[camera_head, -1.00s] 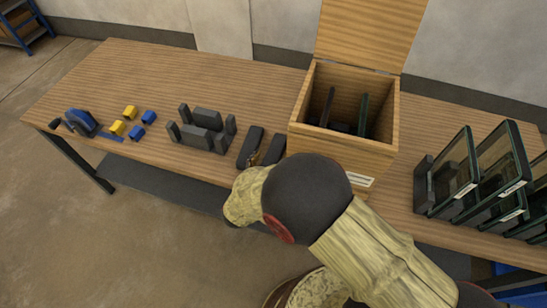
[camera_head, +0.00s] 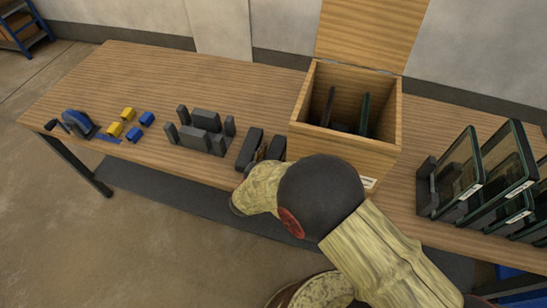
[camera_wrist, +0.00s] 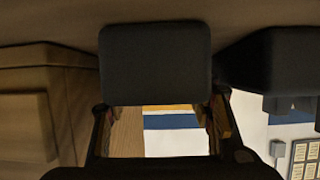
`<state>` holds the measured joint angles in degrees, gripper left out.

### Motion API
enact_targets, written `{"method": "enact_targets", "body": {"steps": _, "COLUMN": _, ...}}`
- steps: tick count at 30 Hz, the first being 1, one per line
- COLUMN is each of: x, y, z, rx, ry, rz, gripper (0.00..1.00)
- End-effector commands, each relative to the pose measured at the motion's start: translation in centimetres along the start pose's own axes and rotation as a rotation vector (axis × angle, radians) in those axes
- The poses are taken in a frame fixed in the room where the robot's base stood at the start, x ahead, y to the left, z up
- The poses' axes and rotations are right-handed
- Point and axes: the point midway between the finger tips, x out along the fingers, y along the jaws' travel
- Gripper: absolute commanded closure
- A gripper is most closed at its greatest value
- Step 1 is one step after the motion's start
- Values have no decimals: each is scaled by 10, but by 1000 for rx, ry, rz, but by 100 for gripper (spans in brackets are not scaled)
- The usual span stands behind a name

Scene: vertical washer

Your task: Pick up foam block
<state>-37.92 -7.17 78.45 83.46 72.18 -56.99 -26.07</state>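Two dark grey foam blocks lie side by side on the wooden table just left of the wooden box: a left block (camera_head: 249,149) and a right block (camera_head: 275,147). My gripper (camera_head: 261,155) is at their near ends, mostly hidden by my arm. In the wrist view, one dark block (camera_wrist: 155,63) fills the space ahead of my gripper (camera_wrist: 163,108), whose two fingers are spread about as wide as the block. A narrow gap shows at the right finger; contact on the left is unclear. The other block (camera_wrist: 268,65) is just outside the right finger.
The open wooden box (camera_head: 345,138) with dark panels inside stands close right of the blocks. Grey foam pieces (camera_head: 203,140) stand to the left, then yellow and blue blocks (camera_head: 128,114) and a blue tool (camera_head: 78,123). Framed glass panels (camera_head: 490,175) stand at the right.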

Motion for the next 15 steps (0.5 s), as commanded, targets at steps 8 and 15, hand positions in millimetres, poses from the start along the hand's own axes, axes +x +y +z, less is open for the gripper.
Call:
{"method": "enact_targets", "body": {"steps": 8, "x": 0, "y": 0, "z": 0, "rx": 0, "ry": 0, "rz": 0, "gripper": 66}}
{"method": "enact_targets", "body": {"steps": 15, "x": 0, "y": 0, "z": 0, "rx": 0, "ry": 0, "rz": 0, "gripper": 76}}
